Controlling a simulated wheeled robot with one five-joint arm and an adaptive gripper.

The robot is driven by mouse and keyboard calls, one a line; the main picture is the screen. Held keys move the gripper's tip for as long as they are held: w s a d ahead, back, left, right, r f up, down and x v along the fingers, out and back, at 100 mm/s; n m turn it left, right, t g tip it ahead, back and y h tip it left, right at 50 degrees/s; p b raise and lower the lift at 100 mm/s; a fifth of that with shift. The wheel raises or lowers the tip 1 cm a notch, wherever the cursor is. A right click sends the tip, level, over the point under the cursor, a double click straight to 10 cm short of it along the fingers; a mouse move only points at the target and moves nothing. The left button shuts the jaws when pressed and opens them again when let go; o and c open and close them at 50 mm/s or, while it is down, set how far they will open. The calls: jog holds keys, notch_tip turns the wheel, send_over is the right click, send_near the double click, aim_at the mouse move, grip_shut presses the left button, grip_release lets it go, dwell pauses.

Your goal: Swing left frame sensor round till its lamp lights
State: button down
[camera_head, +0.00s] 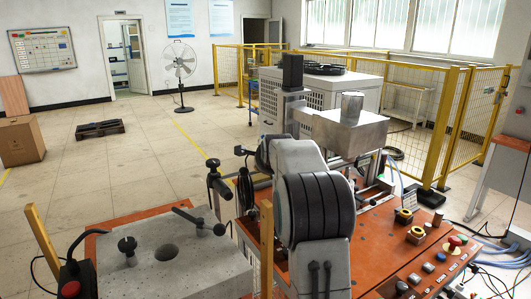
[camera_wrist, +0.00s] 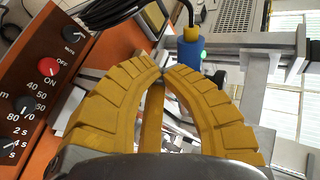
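In the wrist view a sensor (camera_wrist: 190,52) with a blue body and yellow collar hangs on a dark cable just beyond my fingertips. A small green glow shows at its right side. I cannot tell for sure whether this is the left frame sensor. My gripper (camera_wrist: 162,72) has its two yellow ribbed fingers curved together, with the tips touching or nearly so. Nothing is clearly held between them. The right fingertip overlaps the sensor's lower end, and contact cannot be told. In the head view my arm hides the gripper.
A yellow bar (camera_wrist: 151,116) shows beyond the gap between the fingers. A control panel (camera_wrist: 35,88) with knobs lies at left, and a grey metal frame (camera_wrist: 250,45) at right. In the head view, the orange machine top (camera_head: 385,262) carries buttons; yellow fencing (camera_head: 400,92) stands behind.

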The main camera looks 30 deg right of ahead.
jog(key=shift+w+d+p, duration=0.45)
jog(key=shift+w+p, duration=0.05)
jog(key=shift+w, duration=0.35)
jog(key=shift+w+d+p, duration=0.4)
jog(key=shift+w+p, duration=0.05)
jog(key=shift+w, duration=0.35)
jog(key=shift+w, duration=0.1)
